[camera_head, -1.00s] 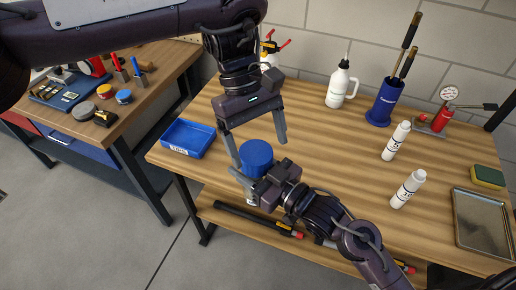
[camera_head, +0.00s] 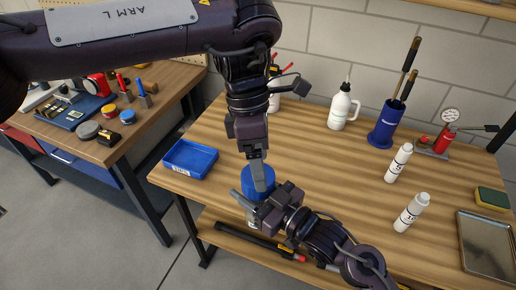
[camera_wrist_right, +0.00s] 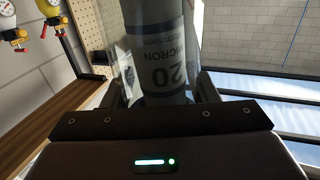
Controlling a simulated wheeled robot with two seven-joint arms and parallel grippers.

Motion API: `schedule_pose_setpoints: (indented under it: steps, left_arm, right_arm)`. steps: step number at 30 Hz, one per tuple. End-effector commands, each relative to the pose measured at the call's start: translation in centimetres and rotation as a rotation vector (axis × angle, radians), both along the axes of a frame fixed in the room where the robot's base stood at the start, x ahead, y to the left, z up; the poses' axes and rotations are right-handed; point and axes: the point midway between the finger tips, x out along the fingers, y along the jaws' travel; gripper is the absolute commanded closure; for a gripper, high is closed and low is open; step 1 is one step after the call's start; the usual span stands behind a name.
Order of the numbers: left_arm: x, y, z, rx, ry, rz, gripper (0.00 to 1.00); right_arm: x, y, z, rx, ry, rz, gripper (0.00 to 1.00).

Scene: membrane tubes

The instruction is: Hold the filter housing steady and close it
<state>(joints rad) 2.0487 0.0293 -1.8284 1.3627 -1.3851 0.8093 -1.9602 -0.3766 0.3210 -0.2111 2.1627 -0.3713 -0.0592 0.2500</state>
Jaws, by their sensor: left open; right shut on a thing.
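The filter housing has a round blue cap (camera_head: 258,178) on top and stands near the table's front edge. Its clear body (camera_wrist_right: 125,50) shows in the right wrist view, with a grey-white cartridge (camera_wrist_right: 165,60) inside marked "20 MICRON". My right gripper (camera_head: 247,204) is shut on the body, one finger on each side, below the cap. My left gripper (camera_head: 262,187) is open and points down over the cap, seen edge-on, with its finger overlapping the cap. I cannot tell whether it touches the cap. Whether the cap sits fully down on the body is hidden.
A blue tray (camera_head: 190,159) stands left of the housing.

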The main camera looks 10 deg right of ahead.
Motion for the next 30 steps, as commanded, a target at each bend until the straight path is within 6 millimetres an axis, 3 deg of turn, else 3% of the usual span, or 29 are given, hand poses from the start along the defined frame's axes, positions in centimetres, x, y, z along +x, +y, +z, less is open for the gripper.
schedule_pose_setpoints:
  steps: [15, 30]
  left_arm:
    - [0.3, 0.1, 0.9, 0.281, -0.024, 1.062, 0.21]
    - [0.6, 0.2, 1.7, 0.379, -0.02, 2.068, 0.21]
  right_arm:
    - [0.0, 0.0, 0.1, 0.001, -0.003, 0.0, 1.0]
    - [0.0, 0.0, 0.1, 0.001, -0.003, 0.0, 1.0]
